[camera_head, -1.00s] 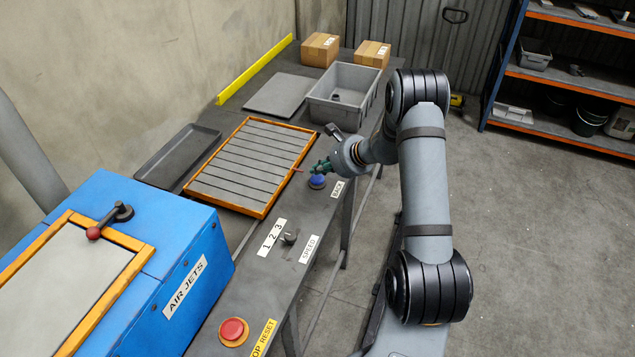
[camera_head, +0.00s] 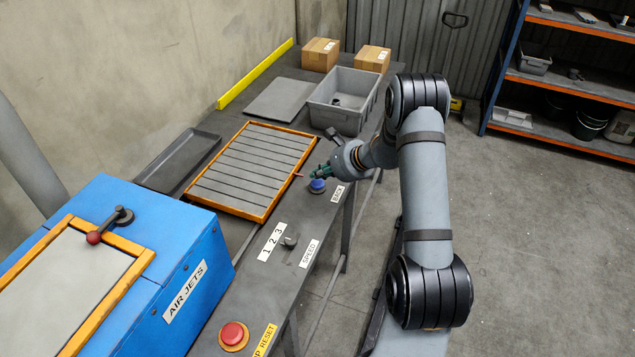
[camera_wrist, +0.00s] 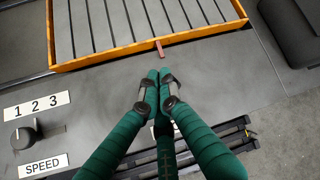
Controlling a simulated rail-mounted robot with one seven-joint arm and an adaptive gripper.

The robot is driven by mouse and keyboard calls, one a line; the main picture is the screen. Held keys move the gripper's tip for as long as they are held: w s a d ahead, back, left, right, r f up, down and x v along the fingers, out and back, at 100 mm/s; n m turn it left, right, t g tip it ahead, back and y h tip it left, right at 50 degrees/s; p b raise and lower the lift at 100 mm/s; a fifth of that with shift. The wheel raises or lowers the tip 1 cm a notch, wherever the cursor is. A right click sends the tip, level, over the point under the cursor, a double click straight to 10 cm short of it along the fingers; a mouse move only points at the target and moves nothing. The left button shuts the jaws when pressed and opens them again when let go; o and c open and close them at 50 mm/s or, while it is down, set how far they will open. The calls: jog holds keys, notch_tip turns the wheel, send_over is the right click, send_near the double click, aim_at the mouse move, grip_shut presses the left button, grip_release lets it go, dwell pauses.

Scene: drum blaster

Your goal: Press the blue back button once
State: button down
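The blue button (camera_head: 317,186) sits on the grey bench top beside the BACK label (camera_head: 337,193), right of the slatted orange-framed panel. My gripper (camera_head: 314,174) has dark green fingers and is just above the blue button, nearly over it in the head view. A gap or contact between them is hard to tell. In the wrist view the fingertips (camera_wrist: 158,76) are together with nothing visible between them. The blue button does not show in the wrist view.
The orange-framed slatted panel (camera_head: 248,168) lies close to the fingers, with a small red tab (camera_wrist: 159,47) at its edge. A speed knob (camera_head: 290,240), a red button (camera_head: 233,336) and a blue cabinet (camera_head: 150,250) are nearer. A grey bin (camera_head: 345,115) stands behind.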

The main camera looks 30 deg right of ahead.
jog(key=shift+f, duration=0.1)
dwell(0.3)
jog(key=shift+f+b, duration=0.4)
jog(key=shift+b, duration=0.35)
